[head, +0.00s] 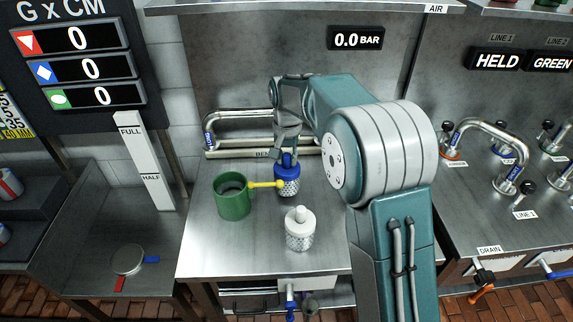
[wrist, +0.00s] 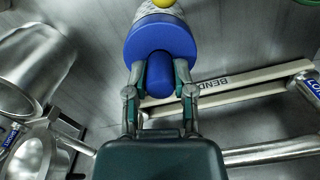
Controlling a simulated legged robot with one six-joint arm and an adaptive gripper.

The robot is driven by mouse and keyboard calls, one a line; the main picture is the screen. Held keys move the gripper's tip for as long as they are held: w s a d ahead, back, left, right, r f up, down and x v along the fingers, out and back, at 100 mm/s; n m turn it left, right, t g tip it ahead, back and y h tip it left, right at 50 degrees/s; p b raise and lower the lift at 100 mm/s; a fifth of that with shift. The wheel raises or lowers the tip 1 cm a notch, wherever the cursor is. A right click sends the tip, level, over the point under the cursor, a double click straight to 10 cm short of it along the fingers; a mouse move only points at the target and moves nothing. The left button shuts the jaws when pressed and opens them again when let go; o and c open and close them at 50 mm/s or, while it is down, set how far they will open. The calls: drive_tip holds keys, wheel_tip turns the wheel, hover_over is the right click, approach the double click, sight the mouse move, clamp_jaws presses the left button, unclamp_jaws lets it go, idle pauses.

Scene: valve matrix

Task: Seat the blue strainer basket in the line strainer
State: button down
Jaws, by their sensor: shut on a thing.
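The blue strainer basket (head: 289,186) has a blue flange and knob over a pale mesh body. My gripper (head: 288,154) is shut on its blue knob (wrist: 160,75) from above; the blue flange (wrist: 160,38) shows in the wrist view. The basket is right of a green open-topped body (head: 233,203) with a yellow handle (head: 268,184), whose ball end appears beside the mesh. I cannot tell whether they touch or whether the basket rests on the bench. No part is clearly marked as the line strainer; an open metal cylinder (wrist: 32,68) stands left in the wrist view.
A white-knobbed mesh basket (head: 299,235) stands upright near the bench front. A bent pipe (head: 235,116) and the BEND rack (head: 240,153) lie at the back. Bare bench (head: 210,257) shows at front left. My arm hides the bench's right side.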

wheel_tip(320, 180, up, 10)
drive_tip(key=shift+r, duration=0.2)
drive_tip(key=s+a, duration=0.2)
drive_tip(key=s, duration=0.6)
drive_tip(key=s+a, duration=0.3)
drive_tip(key=s, duration=0.6)
drive_tip(key=shift+s+f, duration=0.15)
